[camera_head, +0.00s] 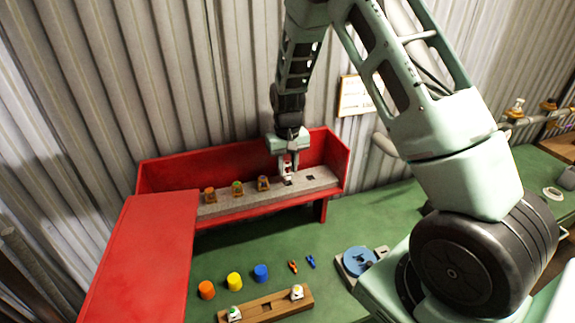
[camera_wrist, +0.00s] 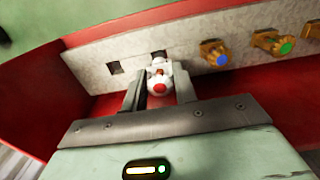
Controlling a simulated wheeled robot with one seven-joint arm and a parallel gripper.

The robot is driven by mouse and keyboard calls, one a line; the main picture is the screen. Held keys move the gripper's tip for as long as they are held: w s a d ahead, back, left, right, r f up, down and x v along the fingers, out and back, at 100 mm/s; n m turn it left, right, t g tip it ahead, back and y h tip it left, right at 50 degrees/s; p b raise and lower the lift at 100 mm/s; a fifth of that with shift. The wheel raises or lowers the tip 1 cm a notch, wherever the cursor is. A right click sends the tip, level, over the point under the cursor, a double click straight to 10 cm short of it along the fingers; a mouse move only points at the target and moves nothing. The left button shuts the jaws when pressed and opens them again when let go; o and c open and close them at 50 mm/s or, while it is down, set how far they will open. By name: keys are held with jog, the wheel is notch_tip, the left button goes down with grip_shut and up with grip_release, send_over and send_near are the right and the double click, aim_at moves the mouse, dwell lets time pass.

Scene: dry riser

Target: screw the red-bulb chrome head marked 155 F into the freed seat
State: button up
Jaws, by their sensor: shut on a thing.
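My gripper (camera_head: 288,168) is shut on a chrome head with a red bulb, and it also shows in the wrist view (camera_wrist: 160,90). The red-bulb chrome head (camera_wrist: 158,80) sits between the two fingers, its bulb facing the wrist camera; no 155 F marking is legible. It is close in front of a dark square seat (camera_wrist: 158,54) in the grey strip (camera_wrist: 90,58), partly covering it. I cannot tell whether head and seat touch. Another empty square seat (camera_wrist: 115,68) is to its left. Brass heads with a blue bulb (camera_wrist: 215,54) and a green bulb (camera_wrist: 275,42) are to its right.
The strip lies in a red open-front housing (camera_head: 160,178). A wooden rack (camera_head: 265,306) holds chrome heads with green (camera_head: 234,313) and yellow (camera_head: 297,291) bulbs. Orange (camera_head: 206,290), yellow (camera_head: 234,281) and blue (camera_head: 261,272) caps stand on the green bench. A blue disc (camera_head: 358,260) is at right.

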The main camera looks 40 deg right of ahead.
jog(key=shift+f+b, duration=0.95)
jog(key=shift+f, duration=0.5)
jog(key=m+p, duration=0.1)
jog(key=m, duration=0.2)
jog(key=shift+r+m, duration=0.15)
jog(key=shift+m, duration=0.15)
jog(key=shift+m+p, duration=0.35)
jog(key=shift+m, duration=0.75)
jog(key=m+p, duration=0.1)
jog(key=m, duration=0.1)
jog(key=shift+m+p, duration=0.3)
jog(key=shift+m, duration=0.1)
jog(key=m, duration=0.3)
jog(key=shift+p, duration=0.35)
